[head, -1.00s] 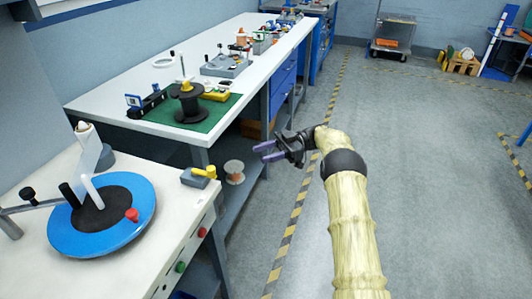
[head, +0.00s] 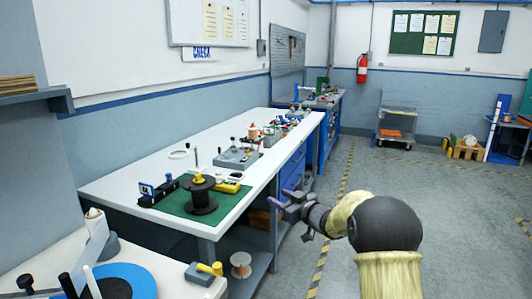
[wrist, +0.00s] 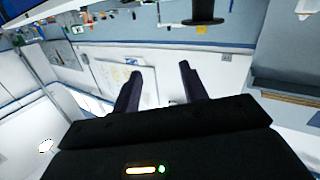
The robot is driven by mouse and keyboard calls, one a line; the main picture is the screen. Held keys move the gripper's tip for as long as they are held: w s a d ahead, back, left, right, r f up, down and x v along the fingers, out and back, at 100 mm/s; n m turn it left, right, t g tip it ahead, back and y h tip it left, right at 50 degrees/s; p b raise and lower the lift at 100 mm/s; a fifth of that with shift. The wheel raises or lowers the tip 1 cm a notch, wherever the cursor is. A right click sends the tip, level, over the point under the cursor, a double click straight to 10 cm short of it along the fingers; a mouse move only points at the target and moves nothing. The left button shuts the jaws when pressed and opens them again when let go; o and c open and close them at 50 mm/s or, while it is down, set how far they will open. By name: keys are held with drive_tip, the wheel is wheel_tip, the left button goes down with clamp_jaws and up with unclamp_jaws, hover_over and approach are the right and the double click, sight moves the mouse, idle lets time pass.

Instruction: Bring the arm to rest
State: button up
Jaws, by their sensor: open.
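My gripper (head: 283,203) is open and empty in the head view. It is held in the air at the right of the long white workbench (head: 120,187), near its blue drawers, and touches nothing that I can see. My arm, in a pale yellow sleeve with a dark joint, reaches up from the bottom right and bends left to the gripper. In the wrist view my gripper's two dark fingers (wrist: 158,85) stand apart with nothing between them.
A black spool (head: 200,195) stands on a green mat on the bench. A nearer bench at bottom left holds a blue disc (head: 130,280) and a grey and yellow device (head: 204,272). The floor (head: 460,220) at the right is largely clear. A cart (head: 397,122) stands far back.

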drive_tip(key=s+d+f+m+h, duration=0.3)
drive_tip(key=s+d+m+h, duration=0.2)
drive_tip(key=s+d+h, duration=0.2)
drive_tip(key=s+d+f+m+g+h, duration=0.1)
drive_tip(key=s+f+g, duration=0.3)
drive_tip(key=s, duration=0.7)
drive_tip(key=s+d+f+m+g+h, duration=0.1)
drive_tip(key=s+f+m+g+h, duration=0.15)
drive_tip(key=s, duration=0.85)
drive_tip(key=s+d+f+m+g, duration=0.1)
drive_tip(key=s+f+g, duration=0.35)
drive_tip(key=s, duration=0.65)
drive_tip(key=w+p+v, duration=0.3)
drive_tip(key=p+v, duration=1.3)
drive_tip(key=shift+w+r+p, duration=0.2)
drive_tip(key=shift+r+p, duration=0.1)
drive_tip(key=shift+r, duration=0.2)
drive_tip(key=shift+c, duration=0.7)
drive_tip(key=shift+w, duration=0.1)
